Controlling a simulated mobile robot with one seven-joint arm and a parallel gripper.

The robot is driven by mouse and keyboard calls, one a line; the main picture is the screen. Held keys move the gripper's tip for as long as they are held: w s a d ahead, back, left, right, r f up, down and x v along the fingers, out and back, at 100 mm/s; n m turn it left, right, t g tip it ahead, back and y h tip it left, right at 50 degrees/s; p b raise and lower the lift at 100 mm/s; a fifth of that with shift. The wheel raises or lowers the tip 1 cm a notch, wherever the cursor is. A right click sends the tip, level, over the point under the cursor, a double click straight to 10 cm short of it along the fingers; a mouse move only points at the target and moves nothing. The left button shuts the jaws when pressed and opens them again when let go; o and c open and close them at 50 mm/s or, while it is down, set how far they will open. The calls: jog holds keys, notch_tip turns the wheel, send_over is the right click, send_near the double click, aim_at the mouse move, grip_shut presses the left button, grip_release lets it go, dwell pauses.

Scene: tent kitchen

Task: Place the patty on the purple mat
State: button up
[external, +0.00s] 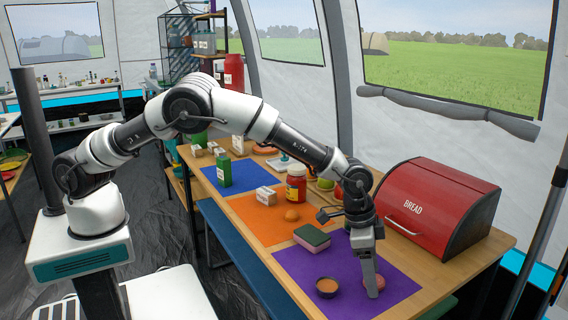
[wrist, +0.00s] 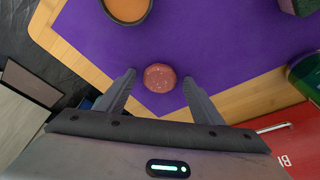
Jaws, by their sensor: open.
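The patty (wrist: 159,77) is a round, reddish-brown disc lying flat on the purple mat (wrist: 200,40). In the external view the patty (external: 377,283) shows beside my fingers, partly hidden by them, on the right part of the purple mat (external: 312,268). My gripper (external: 374,290) points down over the mat. In the wrist view my gripper (wrist: 158,84) is open, with one finger on each side of the patty and visible gaps between. Whether the fingertips touch the mat I cannot tell.
A small bowl (external: 327,287) with orange-brown contents and a green-and-pink sponge (external: 312,237) share the purple mat. A red bread box (external: 430,207) stands to the right. An orange mat (external: 268,217) and a blue mat (external: 226,175) lie farther back, holding other items.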

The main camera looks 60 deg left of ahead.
jog(key=p+v, duration=0.2)
jog(key=v, duration=1)
jog(key=shift+r, duration=0.15)
